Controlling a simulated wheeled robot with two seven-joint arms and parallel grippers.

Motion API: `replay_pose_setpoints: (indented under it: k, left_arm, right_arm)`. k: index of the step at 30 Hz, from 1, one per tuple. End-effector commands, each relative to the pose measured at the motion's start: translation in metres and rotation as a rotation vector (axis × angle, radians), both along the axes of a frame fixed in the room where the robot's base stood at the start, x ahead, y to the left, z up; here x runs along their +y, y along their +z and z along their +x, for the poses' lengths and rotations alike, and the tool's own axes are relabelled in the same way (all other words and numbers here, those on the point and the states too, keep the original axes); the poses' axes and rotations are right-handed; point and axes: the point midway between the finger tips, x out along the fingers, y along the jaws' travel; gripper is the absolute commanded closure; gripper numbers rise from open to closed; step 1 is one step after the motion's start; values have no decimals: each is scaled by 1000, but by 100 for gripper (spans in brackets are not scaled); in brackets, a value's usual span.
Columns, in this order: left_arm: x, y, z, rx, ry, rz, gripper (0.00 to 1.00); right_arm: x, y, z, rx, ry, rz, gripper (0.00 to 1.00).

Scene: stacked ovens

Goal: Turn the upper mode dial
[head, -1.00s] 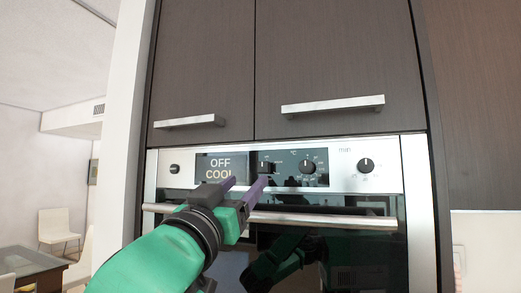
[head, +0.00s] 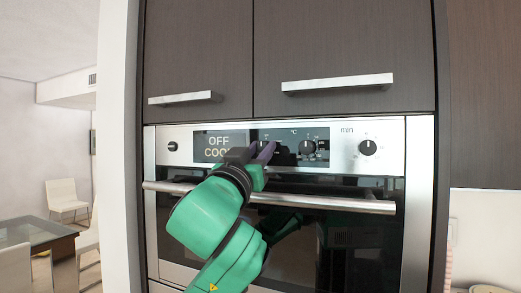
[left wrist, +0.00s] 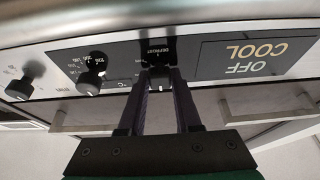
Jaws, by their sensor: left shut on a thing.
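The mode dial (left wrist: 160,72) is a small dark knob beside the OFF COOL display (head: 218,146), on the oven's steel control panel. In the left wrist view it sits between the fingertips of my left gripper (left wrist: 160,84), with a pale mark on its edge. In the head view my left gripper (head: 262,151) reaches up to the panel and its purple-grey fingers cover most of the dial. The left gripper is shut on the dial. My right gripper is not in view.
Other knobs (head: 307,147), (head: 368,148) stand to the right and one (head: 173,147) at the far left. The long oven door handle (head: 330,203) juts out below the panel. Cabinet handles (head: 337,83) are above. A table (head: 35,237) stands at the left.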

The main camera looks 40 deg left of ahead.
Motion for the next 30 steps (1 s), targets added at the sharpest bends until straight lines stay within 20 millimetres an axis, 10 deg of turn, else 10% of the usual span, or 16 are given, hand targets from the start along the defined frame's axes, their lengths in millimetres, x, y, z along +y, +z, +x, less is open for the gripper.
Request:
replay_pose_setpoints:
  k: [30]
  left_arm:
    - [3,2,-2,214,3,616,100]
  right_arm:
    - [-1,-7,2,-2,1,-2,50]
